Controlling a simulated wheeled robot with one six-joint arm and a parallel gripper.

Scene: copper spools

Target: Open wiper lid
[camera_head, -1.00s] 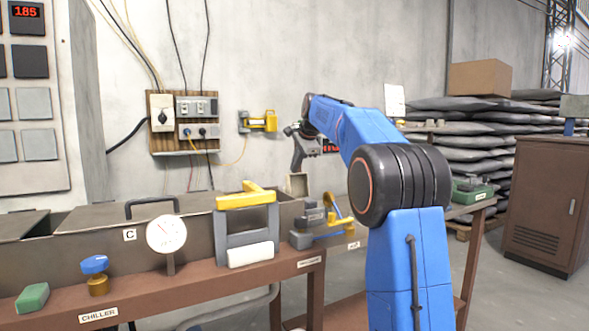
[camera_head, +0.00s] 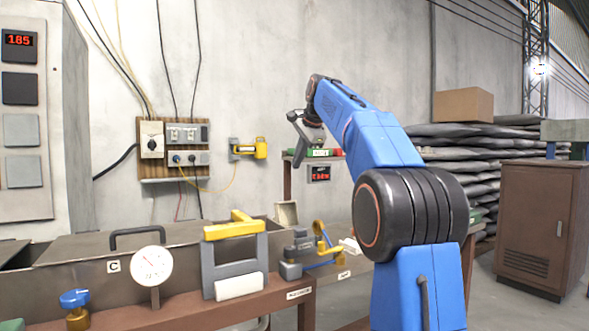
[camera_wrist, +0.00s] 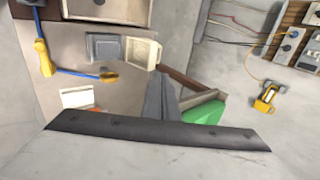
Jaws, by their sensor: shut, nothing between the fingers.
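I cannot tell for certain which part is the wiper lid. A grey upright frame with a yellow bar (camera_head: 235,229) across its top and a white roll (camera_head: 239,287) at its base stands on the bench front. Its label is too small to read. Right of it is a small cream open box (camera_head: 286,214), also in the wrist view (camera_wrist: 143,53), beside a grey block (camera_wrist: 104,47). My gripper (camera_head: 300,155) is up and away from the bench, near the wall. Its fingers (camera_wrist: 161,98) are shut and empty in the wrist view.
A dial gauge (camera_head: 152,265), a blue-topped knob (camera_head: 76,300) and a handled grey cover (camera_head: 140,238) are on the left of the bench. A blue strip with yellow ends (camera_wrist: 75,70) lies beside the grey block. A brown cabinet (camera_head: 540,225) stands right.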

